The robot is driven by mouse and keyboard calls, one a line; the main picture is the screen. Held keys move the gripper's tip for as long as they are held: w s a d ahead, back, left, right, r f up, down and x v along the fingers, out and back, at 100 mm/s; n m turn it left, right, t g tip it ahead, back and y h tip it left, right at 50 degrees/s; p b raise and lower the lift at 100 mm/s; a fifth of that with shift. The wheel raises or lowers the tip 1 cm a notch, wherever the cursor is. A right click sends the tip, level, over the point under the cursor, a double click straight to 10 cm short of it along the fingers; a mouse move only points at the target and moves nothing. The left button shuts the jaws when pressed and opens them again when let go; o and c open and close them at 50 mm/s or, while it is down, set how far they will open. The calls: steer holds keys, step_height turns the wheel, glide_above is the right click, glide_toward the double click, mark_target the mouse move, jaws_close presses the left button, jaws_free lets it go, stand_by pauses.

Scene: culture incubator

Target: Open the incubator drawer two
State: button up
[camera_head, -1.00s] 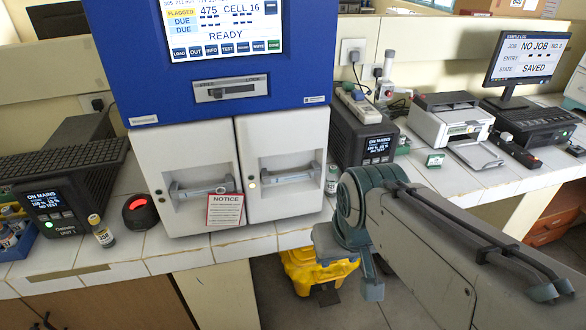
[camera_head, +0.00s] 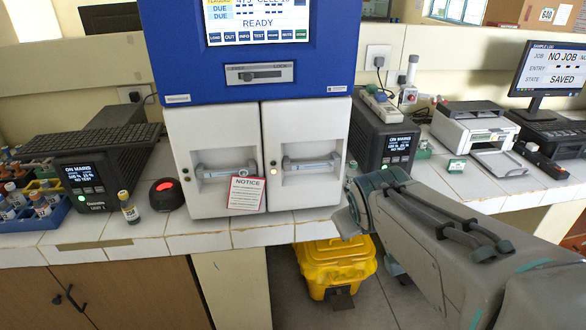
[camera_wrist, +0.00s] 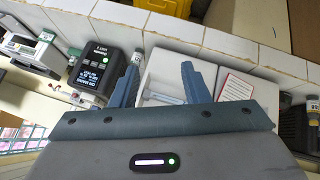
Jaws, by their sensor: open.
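The blue incubator (camera_head: 240,85) stands on the tiled bench with two closed white drawer fronts side by side. The left front (camera_head: 215,140) and the right front (camera_head: 308,125) each have a grey bar handle; the right one's handle (camera_head: 312,163) also shows in the wrist view (camera_wrist: 163,98). I cannot read a number on either front. My gripper (camera_head: 350,218) is in front of and below the right drawer, partly hidden by my arm. In the wrist view my gripper (camera_wrist: 160,65) is open and empty, its fingers framing the right drawer front, apart from the handle.
A notice card (camera_head: 246,194) hangs between the two fronts, by the left handle. A dark power unit (camera_head: 385,140) stands close on the right. A red-lit round device (camera_head: 166,194) and a vial (camera_head: 129,208) are at left. A yellow bin (camera_head: 337,265) is under the bench.

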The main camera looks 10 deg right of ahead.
steer(key=w+d+f+n+t+b, duration=0.1)
steer(key=w+d+n+t+b, duration=0.1)
steer(key=w+n+t+b, duration=0.3)
steer(key=w+d+f+n+t+b, duration=0.1)
steer(key=w+d+f+n+b, duration=0.15)
steer(key=w, duration=0.45)
steer(key=n+t+y+b, duration=0.3)
steer(key=n+y+b, duration=0.6)
steer(key=n, duration=0.3)
glide_toward(306, 167)
steer(key=x, duration=1)
steer(key=shift+w+a, duration=0.15)
steer(key=shift+w, duration=0.15)
jaws_close()
